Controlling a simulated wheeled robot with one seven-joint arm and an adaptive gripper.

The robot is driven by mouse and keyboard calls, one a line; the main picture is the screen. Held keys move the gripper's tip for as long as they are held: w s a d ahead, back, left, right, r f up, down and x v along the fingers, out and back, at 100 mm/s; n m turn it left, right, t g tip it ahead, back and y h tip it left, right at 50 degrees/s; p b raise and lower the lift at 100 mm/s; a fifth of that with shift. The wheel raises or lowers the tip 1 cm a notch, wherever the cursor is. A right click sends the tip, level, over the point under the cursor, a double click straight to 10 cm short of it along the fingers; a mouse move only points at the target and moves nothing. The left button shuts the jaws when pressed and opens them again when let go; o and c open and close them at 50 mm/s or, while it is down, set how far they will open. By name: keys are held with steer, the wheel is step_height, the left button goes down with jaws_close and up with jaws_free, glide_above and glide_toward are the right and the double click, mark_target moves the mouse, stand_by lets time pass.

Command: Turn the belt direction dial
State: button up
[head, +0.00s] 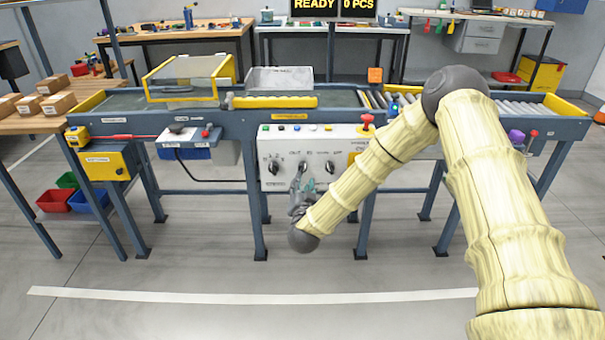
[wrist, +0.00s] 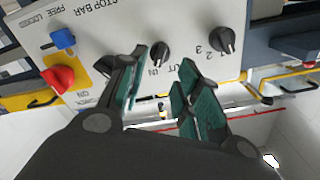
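The white control panel (head: 289,150) hangs on the front of the conveyor and carries several black dials. The middle dial (head: 303,167) is just above my gripper (head: 302,190) in the head view. In the wrist view this dial (wrist: 160,53) has lettering beside it, partly hidden, that reads "IN" at one end. My gripper (wrist: 163,90) is open, with its teal-padded fingers to either side of the dial's line. The dial shows beyond the fingertips, and no contact is visible. The fingers hide part of the lettering.
A numbered dial (wrist: 225,40) is close to the right finger in the wrist view. A red knob (wrist: 58,80) and a blue switch (wrist: 62,38) are on the left. The floor (head: 200,260) before the panel is clear. Conveyor legs (head: 258,215) stand below.

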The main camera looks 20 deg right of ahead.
mark_target(302, 172)
steer(key=x, duration=0.8)
steer(key=shift+w+d+f+b, duration=0.1)
steer(key=shift+w+b, duration=0.1)
steer(key=shift+b, duration=0.15)
steer(key=c, duration=0.6)
